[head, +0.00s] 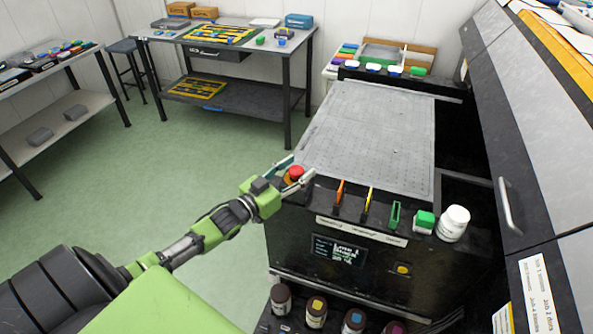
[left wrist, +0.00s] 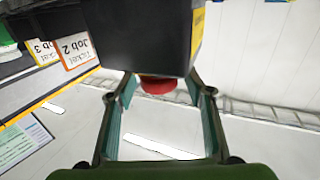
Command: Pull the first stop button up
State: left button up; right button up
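The red stop button (head: 295,172) is at the near left corner of the dark machine (head: 330,238). My left gripper (head: 299,168) reaches it from the left, with its fingers open on either side of the button. In the left wrist view the red button (left wrist: 158,86) shows between the two spread fingertips of my left gripper (left wrist: 160,88), with a visible gap to each finger. The dark block above it hides part of the button. My right gripper is not in view.
Orange, yellow and green upright pieces, a green-capped bottle (head: 424,222) and a white bottle (head: 453,223) line the machine's front edge. Several ink bottles (head: 316,312) stand below. A grey perforated bed (head: 365,135) lies behind. Green floor at left is clear.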

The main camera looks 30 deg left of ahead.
pick_arm(q)
jog(key=shift+f, duration=0.15)
jog(key=shift+s, duration=0.3)
jog(key=s+a, duration=0.2)
jog(key=s, duration=0.9)
jog(key=shift+s, duration=0.15)
